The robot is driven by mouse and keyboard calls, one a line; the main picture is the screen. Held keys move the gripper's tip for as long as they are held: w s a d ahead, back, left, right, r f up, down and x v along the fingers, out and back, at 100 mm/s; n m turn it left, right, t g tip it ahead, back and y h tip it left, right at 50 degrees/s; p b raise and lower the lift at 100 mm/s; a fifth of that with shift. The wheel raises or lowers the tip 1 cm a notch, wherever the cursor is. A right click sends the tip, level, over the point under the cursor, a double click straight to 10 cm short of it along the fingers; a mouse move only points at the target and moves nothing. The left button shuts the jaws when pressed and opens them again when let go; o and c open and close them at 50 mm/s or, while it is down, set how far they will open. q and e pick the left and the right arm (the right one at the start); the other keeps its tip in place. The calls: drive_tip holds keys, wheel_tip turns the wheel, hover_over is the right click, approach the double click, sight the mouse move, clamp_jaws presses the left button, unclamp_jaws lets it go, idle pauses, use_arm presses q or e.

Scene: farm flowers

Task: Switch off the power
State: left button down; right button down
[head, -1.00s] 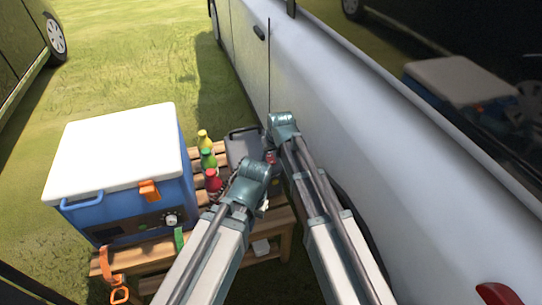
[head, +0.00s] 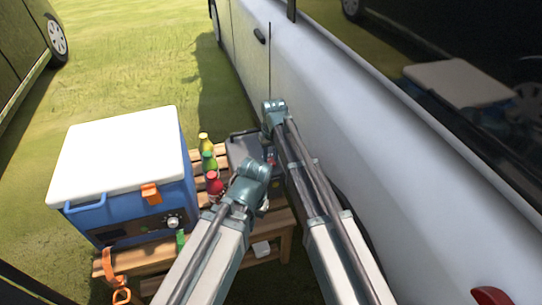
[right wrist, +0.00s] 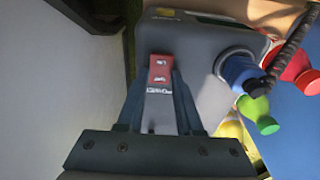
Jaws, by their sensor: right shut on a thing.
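A grey power box (head: 240,147) stands on the wooden table beside the car, partly hidden by my arms. In the right wrist view the grey box (right wrist: 199,45) fills the middle. It has a red switch (right wrist: 160,68) with white markings on its face, and a blue plug (right wrist: 237,72) is in its socket. My right gripper (right wrist: 160,82) has its fingers on both sides of the red switch, shut on it. A pale strip with lettering shows between the fingers. My left arm ends near the front of the box in the head view; its jaws are hidden.
A blue cooler (head: 125,205) with a white lid stands left of the box. Yellow, green and red bottles (head: 209,165) stand between them. A silver car (head: 350,130) runs close along the right. Open grass lies beyond.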

sight(272, 165)
drive_tip(key=c, duration=0.6)
unclamp_jaws()
drive_tip(key=shift+o, duration=0.2)
drive_tip(key=shift+r, duration=0.15)
wheel_tip(272, 165, up, 14)
drive_tip(key=s+p, duration=0.1)
drive_tip(key=p, duration=1.2)
drive_tip(key=shift+s+d+f+p, duration=0.25)
drive_tip(key=shift+s+d+p, duration=0.05)
drive_tip(key=shift+s+p, duration=0.1)
drive_tip(key=s+d+r+p, duration=0.2)
drive_tip(key=s+r+p, duration=0.3)
drive_tip(key=s, duration=0.3)
drive_tip(key=s+d+r+g+h+p, duration=0.1)
drive_tip(key=s+r+p, duration=0.4)
drive_tip(key=s, duration=0.4)
drive_tip(key=s+d+r+p, duration=0.2)
drive_tip(key=s+r+p, duration=0.3)
drive_tip(key=s, duration=0.3)
drive_tip(key=shift+s+d+r+g+h+p, duration=0.25)
drive_tip(key=shift+d+r+g+h+p, duration=0.05)
drive_tip(key=shift+r+g+p, duration=0.1)
